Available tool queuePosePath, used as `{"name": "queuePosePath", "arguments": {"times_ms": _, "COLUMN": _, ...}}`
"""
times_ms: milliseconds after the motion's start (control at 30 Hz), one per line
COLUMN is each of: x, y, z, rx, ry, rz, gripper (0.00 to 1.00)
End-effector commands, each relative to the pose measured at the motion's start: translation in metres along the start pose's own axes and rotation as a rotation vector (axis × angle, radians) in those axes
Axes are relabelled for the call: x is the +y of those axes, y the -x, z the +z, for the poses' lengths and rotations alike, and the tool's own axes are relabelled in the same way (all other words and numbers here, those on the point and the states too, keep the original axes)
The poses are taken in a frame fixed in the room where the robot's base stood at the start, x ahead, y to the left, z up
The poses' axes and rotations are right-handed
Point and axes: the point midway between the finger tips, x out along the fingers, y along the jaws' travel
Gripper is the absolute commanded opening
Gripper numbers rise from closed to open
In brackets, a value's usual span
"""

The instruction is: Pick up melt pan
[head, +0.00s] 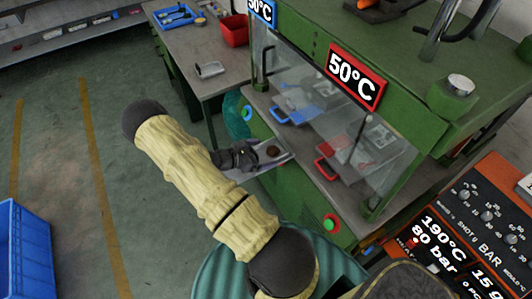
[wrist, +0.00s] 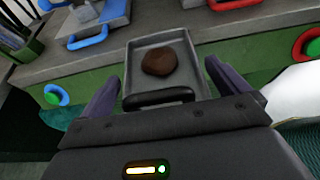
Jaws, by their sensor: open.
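The melt pan (wrist: 194,72) is a grey rectangular metal pan with a dark brown lump (wrist: 159,61) in it and a black handle (wrist: 158,97) on its near side. My gripper (wrist: 161,75) is open, with one finger on each side of the pan's handle end. I cannot tell whether the fingers touch the pan. In the head view my gripper (head: 248,153) is at the front edge of the green press, and it partly hides the pan.
The green press (head: 417,107) has a clear guard and molds with blue (head: 279,117) and red handles (head: 323,168). A bench (head: 190,47) behind holds a small metal scoop (head: 209,69), a red bin (head: 235,31) and a blue tray (head: 179,16). A blue crate (head: 25,245) stands at the left.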

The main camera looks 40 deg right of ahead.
Motion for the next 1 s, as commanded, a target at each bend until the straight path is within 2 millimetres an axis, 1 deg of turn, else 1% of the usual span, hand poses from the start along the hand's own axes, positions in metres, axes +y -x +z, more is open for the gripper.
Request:
{"name": "queuePosePath", "arguments": {"times_ms": 133, "x": 0.0, "y": 0.0, "z": 0.0, "rx": 0.0, "ry": 0.0, "rz": 0.0, "gripper": 1.0}}
{"name": "queuePosePath", "arguments": {"times_ms": 167, "x": 0.0, "y": 0.0, "z": 0.0, "rx": 0.0, "ry": 0.0, "rz": 0.0, "gripper": 0.98}}
{"name": "queuePosePath", "arguments": {"times_ms": 300, "x": 0.0, "y": 0.0, "z": 0.0, "rx": 0.0, "ry": 0.0, "rz": 0.0, "gripper": 0.71}}
{"name": "queuePosePath", "arguments": {"times_ms": 367, "x": 0.0, "y": 0.0, "z": 0.0, "rx": 0.0, "ry": 0.0, "rz": 0.0, "gripper": 0.59}}
{"name": "queuePosePath", "arguments": {"times_ms": 400, "x": 0.0, "y": 0.0, "z": 0.001, "rx": -0.001, "ry": 0.0, "rz": 0.0, "gripper": 0.56}}
{"name": "queuePosePath", "arguments": {"times_ms": 633, "x": 0.001, "y": 0.002, "z": 0.001, "rx": -0.001, "ry": 0.001, "rz": 0.003, "gripper": 0.56}}
{"name": "queuePosePath", "arguments": {"times_ms": 733, "x": 0.001, "y": 0.004, "z": 0.004, "rx": -0.002, "ry": 0.001, "rz": 0.004, "gripper": 0.56}}
{"name": "queuePosePath", "arguments": {"times_ms": 867, "x": 0.001, "y": 0.009, "z": 0.016, "rx": -0.002, "ry": -0.002, "rz": 0.004, "gripper": 0.56}}
{"name": "queuePosePath", "arguments": {"times_ms": 1000, "x": 0.002, "y": 0.018, "z": 0.037, "rx": -0.001, "ry": -0.003, "rz": 0.005, "gripper": 0.56}}
